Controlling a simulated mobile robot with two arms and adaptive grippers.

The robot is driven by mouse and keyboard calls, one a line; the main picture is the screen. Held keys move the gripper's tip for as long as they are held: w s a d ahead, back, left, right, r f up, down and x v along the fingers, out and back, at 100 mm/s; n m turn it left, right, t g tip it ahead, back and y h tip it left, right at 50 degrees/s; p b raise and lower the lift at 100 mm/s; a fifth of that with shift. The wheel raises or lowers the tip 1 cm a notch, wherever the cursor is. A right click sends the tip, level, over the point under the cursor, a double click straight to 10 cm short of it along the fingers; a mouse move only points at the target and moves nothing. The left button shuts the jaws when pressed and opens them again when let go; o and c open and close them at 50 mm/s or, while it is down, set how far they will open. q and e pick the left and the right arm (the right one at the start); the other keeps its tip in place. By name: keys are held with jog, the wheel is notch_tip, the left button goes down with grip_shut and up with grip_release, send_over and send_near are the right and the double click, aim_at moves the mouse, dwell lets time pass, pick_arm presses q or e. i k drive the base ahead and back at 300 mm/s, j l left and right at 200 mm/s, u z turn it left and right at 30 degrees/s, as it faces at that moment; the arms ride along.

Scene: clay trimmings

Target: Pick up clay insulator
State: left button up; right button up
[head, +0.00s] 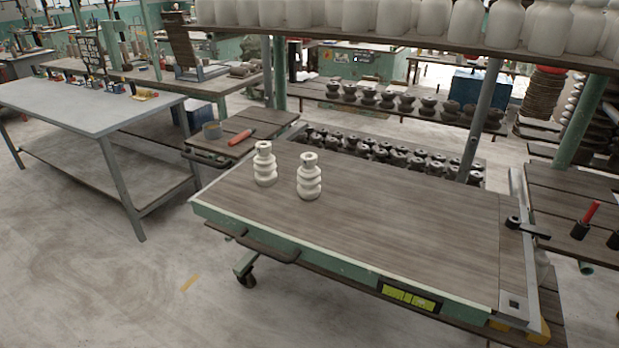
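Two white ribbed clay insulators stand upright on the wooden top of a green-edged cart (420,215). The left insulator (265,165) stands slightly farther back, near the cart's left end. The right insulator (309,178) stands a little nearer, with a small gap between the two. Neither of my grippers shows in the head view, so whether they are open or shut is hidden.
Most of the cart top right of the insulators is bare. A shelf of large white pieces (350,15) hangs above the back. Dark insulators (405,103) fill racks behind. A grey table (90,105) stands left, with open floor (110,285) in front.

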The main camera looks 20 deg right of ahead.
aim_at(308, 178)
jog(key=z, duration=1)
